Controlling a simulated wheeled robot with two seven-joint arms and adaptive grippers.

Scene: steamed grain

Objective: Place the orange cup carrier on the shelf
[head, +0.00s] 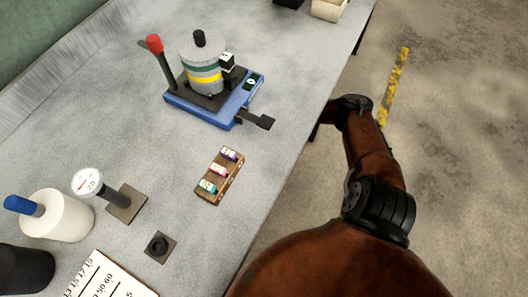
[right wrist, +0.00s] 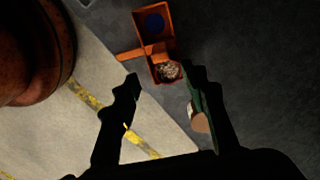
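The orange cup carrier (right wrist: 166,14) shows in the right wrist view, on a dark grey surface. One of its compartments holds a round blue thing (right wrist: 154,22), and another holds pale, grainy contents (right wrist: 167,71). An orange bar (right wrist: 131,55) crosses it and sticks out to the left. My right gripper (right wrist: 160,74) is open, with its dark fingers apart and the tips near the carrier's lower end; I cannot tell whether they touch it. In the head view my right arm reaches past the table's right edge and its gripper is hidden. My left gripper is not in view.
On the grey table (head: 120,60) stand a blue-based device (head: 205,105), a small brown rack with vials (head: 220,178), a dial gauge (head: 88,182) and a white cylinder (head: 60,217). A green piece (right wrist: 213,98) lies beside the right finger. Floor right of the table is open.

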